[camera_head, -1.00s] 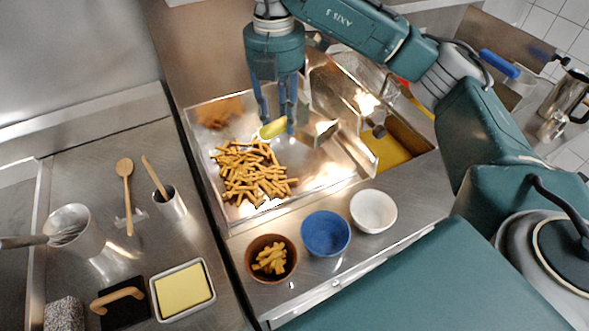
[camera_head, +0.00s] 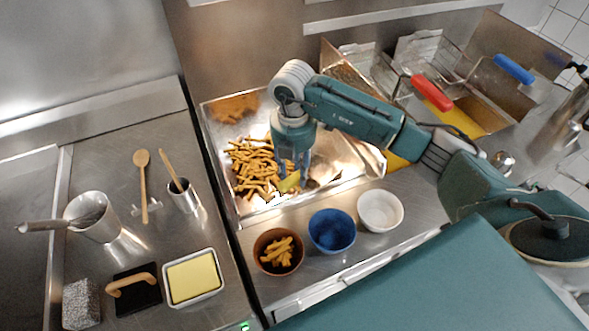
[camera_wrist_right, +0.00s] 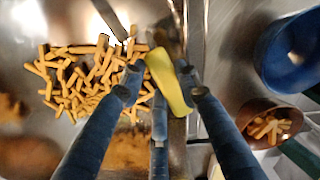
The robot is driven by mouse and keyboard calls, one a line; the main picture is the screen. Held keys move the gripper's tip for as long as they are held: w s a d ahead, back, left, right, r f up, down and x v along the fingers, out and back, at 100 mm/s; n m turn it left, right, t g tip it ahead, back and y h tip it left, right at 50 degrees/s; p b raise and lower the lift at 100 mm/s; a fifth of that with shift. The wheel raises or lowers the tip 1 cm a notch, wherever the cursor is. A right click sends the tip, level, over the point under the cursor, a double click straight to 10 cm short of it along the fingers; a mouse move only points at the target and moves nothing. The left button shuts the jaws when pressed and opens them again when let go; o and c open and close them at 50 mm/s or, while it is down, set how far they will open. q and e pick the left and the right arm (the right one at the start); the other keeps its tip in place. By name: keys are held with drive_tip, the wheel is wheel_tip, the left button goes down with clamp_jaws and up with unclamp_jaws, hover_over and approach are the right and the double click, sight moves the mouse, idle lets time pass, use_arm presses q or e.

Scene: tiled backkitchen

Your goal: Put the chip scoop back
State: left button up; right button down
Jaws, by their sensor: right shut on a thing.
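The chip scoop shows mainly as its yellow-green handle (camera_head: 290,183). My right gripper (camera_head: 293,170) is shut on this handle, low over the steel chip tray (camera_head: 236,219), close to its front edge. The right wrist view shows the handle (camera_wrist_right: 168,80) between the blue fingers of the gripper (camera_wrist_right: 160,98). The scoop's metal part is hard to tell from the shiny tray. The pile of chips (camera_head: 252,165) lies in the tray, left of the scoop. I cannot tell whether the scoop touches the tray. My left gripper is not in view.
A brown bowl with chips (camera_head: 278,251), a blue bowl (camera_head: 332,230) and a white bowl (camera_head: 380,211) stand along the front ledge. Fryer baskets with a red handle (camera_head: 432,92) and a blue handle (camera_head: 514,68) stand at the back right. A wooden spoon (camera_head: 143,185) lies left.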

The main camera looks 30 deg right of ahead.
drive_tip(key=shift+f, duration=0.2)
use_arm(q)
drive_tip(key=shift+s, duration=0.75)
use_arm(e)
drive_tip(key=c, duration=1.3)
unclamp_jaws()
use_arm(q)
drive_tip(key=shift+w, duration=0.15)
use_arm(e)
drive_tip(key=shift+o, duration=0.2)
drive_tip(key=shift+r, duration=0.1)
drive_tip(key=shift+r, duration=0.15)
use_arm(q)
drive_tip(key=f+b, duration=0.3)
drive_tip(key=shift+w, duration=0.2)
use_arm(e)
wheel_tip(320, 180, up, 12)
drive_tip(key=shift+f, duration=0.2)
